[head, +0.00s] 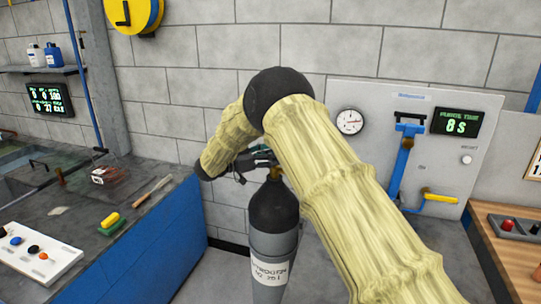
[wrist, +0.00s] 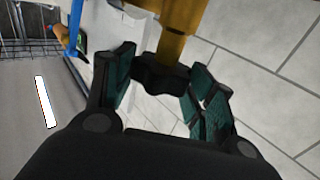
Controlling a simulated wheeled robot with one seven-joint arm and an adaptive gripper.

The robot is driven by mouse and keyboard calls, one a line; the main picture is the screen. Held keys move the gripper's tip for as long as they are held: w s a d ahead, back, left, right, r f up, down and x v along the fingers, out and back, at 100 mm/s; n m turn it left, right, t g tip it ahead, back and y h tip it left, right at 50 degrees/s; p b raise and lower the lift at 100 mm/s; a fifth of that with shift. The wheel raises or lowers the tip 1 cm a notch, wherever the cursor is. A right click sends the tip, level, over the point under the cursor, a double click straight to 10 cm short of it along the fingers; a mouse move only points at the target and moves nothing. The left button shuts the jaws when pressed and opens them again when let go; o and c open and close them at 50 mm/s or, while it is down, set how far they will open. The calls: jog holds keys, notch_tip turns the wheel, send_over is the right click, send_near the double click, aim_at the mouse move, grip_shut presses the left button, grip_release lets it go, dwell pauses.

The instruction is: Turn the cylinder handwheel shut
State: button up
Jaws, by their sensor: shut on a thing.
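The gas cylinder (head: 273,215) stands upright against the grey wall, with a dark shoulder, grey body and a white nitrogen label. My gripper (head: 262,160) is at its top, partly hidden behind my arm. In the wrist view, the black lobed handwheel (wrist: 160,76) sits on the brass valve (wrist: 182,28). My gripper (wrist: 162,72) has its green-padded fingers on either side of the handwheel and is shut on it. In the head view, the handwheel is hard to make out among the fingers, and only a little brass shows above the cylinder.
A grey panel (head: 380,95) at right carries a gauge (head: 350,121), a blue lever (head: 402,160), a yellow handle (head: 440,198) and a display (head: 455,122) reading 0 s. A blue-fronted workbench (head: 150,240) with tools is at left. A wooden bench (head: 515,255) is at right.

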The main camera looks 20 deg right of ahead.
jog(key=shift+s+f, duration=0.2)
jog(key=shift+f, duration=0.4)
jog(key=o, duration=1)
jog(key=shift+w+d, duration=0.1)
jog(key=shift+w, duration=0.1)
jog(key=shift+s+r, duration=0.1)
jog(key=shift+r, duration=0.2)
jog(key=a, duration=0.4)
jog(key=s+a, duration=0.1)
jog(key=a, duration=0.3)
jog(key=s+a, duration=0.1)
jog(key=a, duration=0.2)
jog(key=shift+a+f, duration=0.15)
jog(key=shift+a, duration=0.25)
